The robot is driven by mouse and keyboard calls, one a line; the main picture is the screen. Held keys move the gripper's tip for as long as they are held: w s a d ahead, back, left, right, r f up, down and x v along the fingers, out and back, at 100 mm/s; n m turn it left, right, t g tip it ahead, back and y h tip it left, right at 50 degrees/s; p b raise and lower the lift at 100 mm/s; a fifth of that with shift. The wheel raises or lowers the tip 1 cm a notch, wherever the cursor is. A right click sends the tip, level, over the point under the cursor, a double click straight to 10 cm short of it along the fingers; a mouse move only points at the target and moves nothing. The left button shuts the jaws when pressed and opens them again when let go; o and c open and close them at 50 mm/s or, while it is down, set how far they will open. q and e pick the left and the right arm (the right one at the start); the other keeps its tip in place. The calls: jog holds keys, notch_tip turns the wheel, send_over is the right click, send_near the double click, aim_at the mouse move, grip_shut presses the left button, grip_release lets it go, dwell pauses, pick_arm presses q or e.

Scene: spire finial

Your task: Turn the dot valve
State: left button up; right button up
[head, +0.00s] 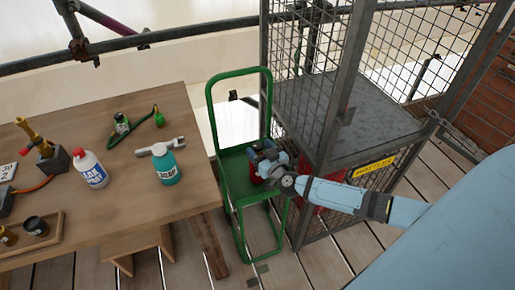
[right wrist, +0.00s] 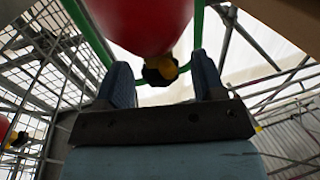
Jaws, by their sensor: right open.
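My right gripper (head: 264,161) reaches over the green trolley (head: 239,162) in the head view. A red cylinder (head: 256,178) shows there, mostly hidden behind the gripper. In the right wrist view, the red cylinder (right wrist: 145,22) fills the top. A dark knob with a brass-coloured stem (right wrist: 160,70) sits at its end. My right gripper's two fingers (right wrist: 163,75) are open, one on each side of the knob, with gaps visible. No dot marking can be made out on the knob. My left gripper is not in view.
A mesh cage (head: 345,110) stands right beside the trolley, with another red object (head: 309,207) low inside it. Scaffold pipes run behind.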

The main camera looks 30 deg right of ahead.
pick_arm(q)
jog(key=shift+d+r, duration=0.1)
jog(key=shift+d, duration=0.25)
pick_arm(e)
jog(key=shift+w, duration=0.8)
jog(key=c, duration=0.9)
jog(key=m+h+p, duration=0.1)
jog(key=p, duration=0.3)
jog(key=shift+r, duration=0.4)
jog(key=shift+c, duration=0.2)
jog(key=shift+h+p, duration=0.6)
jog(key=shift+p, duration=0.05)
jog(key=shift+f+m+h+p, duration=0.3)
jog(key=shift+m+p, duration=0.1)
jog(key=shift+p, duration=0.2)
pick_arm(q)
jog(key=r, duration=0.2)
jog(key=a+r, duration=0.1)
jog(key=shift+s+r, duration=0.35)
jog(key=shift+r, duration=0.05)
pick_arm(e)
jog(key=shift+f, duration=0.1)
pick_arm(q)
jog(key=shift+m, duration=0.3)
